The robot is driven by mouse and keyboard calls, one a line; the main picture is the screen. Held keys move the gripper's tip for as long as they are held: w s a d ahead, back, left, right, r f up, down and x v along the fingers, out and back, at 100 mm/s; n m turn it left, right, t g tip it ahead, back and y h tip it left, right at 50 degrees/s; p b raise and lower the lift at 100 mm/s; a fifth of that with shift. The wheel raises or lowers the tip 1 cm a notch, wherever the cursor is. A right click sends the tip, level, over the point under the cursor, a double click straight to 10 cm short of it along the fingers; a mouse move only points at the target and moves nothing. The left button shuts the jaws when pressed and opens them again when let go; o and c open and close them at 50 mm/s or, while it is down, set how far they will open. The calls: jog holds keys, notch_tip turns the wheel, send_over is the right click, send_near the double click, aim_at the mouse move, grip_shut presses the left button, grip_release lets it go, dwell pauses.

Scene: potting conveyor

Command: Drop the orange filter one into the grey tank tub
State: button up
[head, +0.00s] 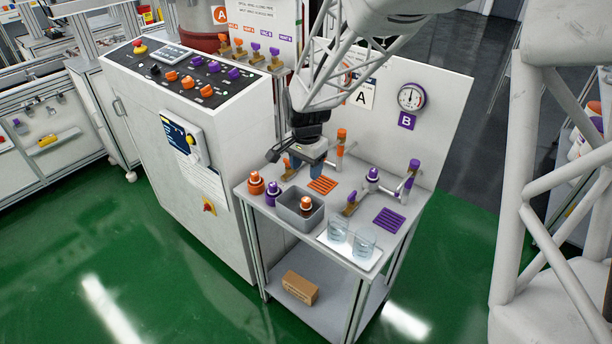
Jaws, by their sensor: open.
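The grey tub (288,216) stands on the small table, near its front left edge. An orange-topped filter (306,203) is inside the tub, upright as far as I can tell, with its lower part hidden by the tub wall. Another orange-topped piece (256,185) stands outside, left of the tub. A purple-topped piece (272,194) stands between that one and the tub. My gripper (306,169) is open, pointing down behind and above the tub, apart from the filter. Its fingers look empty.
Two clear beakers (350,238) stand on a white tray (372,262) at the front right. Orange (323,185) and purple (389,219) slotted pads lie on the table. Orange and purple valves with pipes (373,175) rise near the back panel. A control cabinet (190,110) stands left.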

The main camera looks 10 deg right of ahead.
jog(key=shift+r, duration=0.65)
jog(key=shift+s+r, duration=0.1)
dwell(0.3)
jog(key=s+d+r+n+t, duration=0.1)
jog(key=s+d+r+n, duration=0.2)
jog(key=s, duration=0.7)
jog(key=s+d+r+n, duration=0.3)
jog(key=s+d+r, duration=0.1)
jog(key=s, duration=0.6)
jog(key=s+d+r+n+t, duration=0.1)
jog(key=s+d+r, duration=0.3)
jog(key=s, duration=0.6)
jog(key=shift+s+r+n+t, duration=0.3)
jog(key=shift+s+r+n, duration=0.05)
jog(key=shift+r+n, duration=0.6)
